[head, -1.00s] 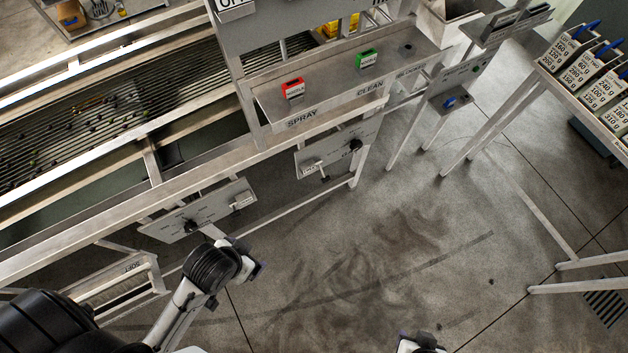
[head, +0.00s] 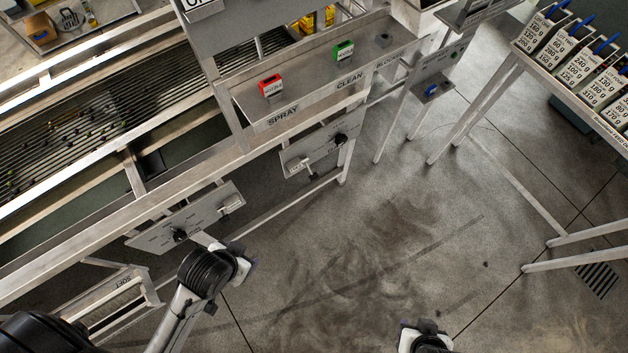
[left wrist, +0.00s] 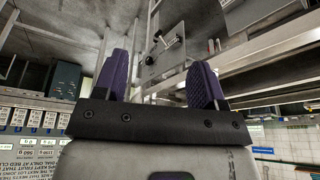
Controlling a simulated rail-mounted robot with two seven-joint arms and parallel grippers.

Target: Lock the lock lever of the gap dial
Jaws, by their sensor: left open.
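Two grey dial panels hang under the machine's frame in the head view. The left panel (head: 160,236) has a black knob (head: 180,235) and a pale lever (head: 232,204). The right panel (head: 318,134) has a black knob (head: 341,139) and a lever (head: 300,165). Their small lettering is too blurred to tell which is the gap dial. My left gripper (head: 246,268) is just below and right of the left panel, apart from it. In the left wrist view its purple fingers (left wrist: 162,82) are open and empty; a panel (left wrist: 167,70) with knob and lever shows beyond them. My right gripper (head: 424,334) is at the bottom edge.
Above the panels is a shelf (head: 318,92) with a red SPRAY button (head: 270,86) and a green CLEAN button (head: 343,50). The long frame rail (head: 100,232) runs along the machine. A rack of labelled boxes (head: 585,65) stands at right. The middle floor is clear.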

